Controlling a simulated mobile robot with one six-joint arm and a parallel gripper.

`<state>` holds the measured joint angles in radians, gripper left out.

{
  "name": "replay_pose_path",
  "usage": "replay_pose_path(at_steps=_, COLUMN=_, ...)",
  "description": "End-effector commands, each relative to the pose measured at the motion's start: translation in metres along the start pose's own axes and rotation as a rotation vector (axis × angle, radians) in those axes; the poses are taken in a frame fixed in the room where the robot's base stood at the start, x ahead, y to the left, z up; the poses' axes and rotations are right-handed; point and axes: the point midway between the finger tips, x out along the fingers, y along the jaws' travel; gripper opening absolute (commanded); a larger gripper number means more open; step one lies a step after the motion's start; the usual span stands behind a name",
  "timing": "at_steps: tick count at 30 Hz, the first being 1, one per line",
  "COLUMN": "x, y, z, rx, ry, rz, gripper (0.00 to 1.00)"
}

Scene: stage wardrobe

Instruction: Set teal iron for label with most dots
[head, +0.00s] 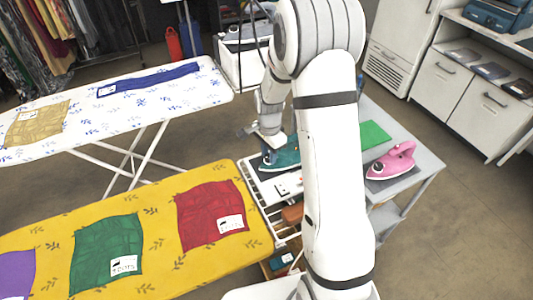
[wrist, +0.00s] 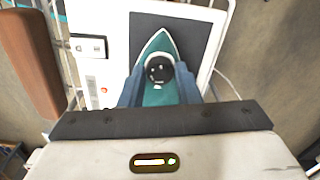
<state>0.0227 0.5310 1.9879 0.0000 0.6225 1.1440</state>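The teal iron (head: 283,154) stands on a dark pad on a white unit (head: 290,184), partly behind my arm. In the wrist view the teal iron (wrist: 160,42) points its tip away, with a dark round knob. My gripper (wrist: 161,78) has its blue-grey fingers apart on either side of the iron's handle area; no clear contact shows. In the head view my gripper (head: 262,137) is close above the iron. Garments with white labels lie on the boards: red (head: 200,221), green (head: 95,257), purple (head: 14,276), tan (head: 38,124), blue (head: 150,80). Their dots are too small to read.
A yellow ironing board (head: 165,262) is at front left, a white patterned one (head: 115,108) behind it. A pink iron (head: 391,161) stands on a grey table (head: 425,160) at right, near a green mat (head: 374,134). A brown block (wrist: 31,62) lies beside the unit. Cabinets (head: 488,108) line the right.

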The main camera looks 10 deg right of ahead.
Motion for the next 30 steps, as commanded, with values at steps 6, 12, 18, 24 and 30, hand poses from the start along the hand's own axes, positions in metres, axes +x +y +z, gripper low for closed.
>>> replay_pose_path(at_steps=6, x=0.0, y=0.0, z=0.0, rx=-0.001, ry=0.0, rz=0.0, gripper=0.48)
replay_pose_path(at_steps=12, x=0.0, y=0.0, z=0.001, rx=-0.001, ry=0.0, rz=0.0, gripper=0.49)
replay_pose_path(at_steps=18, x=-0.014, y=-0.001, z=0.0, rx=-0.001, ry=0.002, rz=-0.003, gripper=0.49)
replay_pose_path(at_steps=24, x=-0.048, y=0.0, z=0.0, rx=-0.001, ry=0.002, rz=-0.003, gripper=0.49)
replay_pose_path(at_steps=30, x=-0.073, y=0.001, z=0.001, rx=-0.001, ry=0.001, rz=-0.002, gripper=0.49)
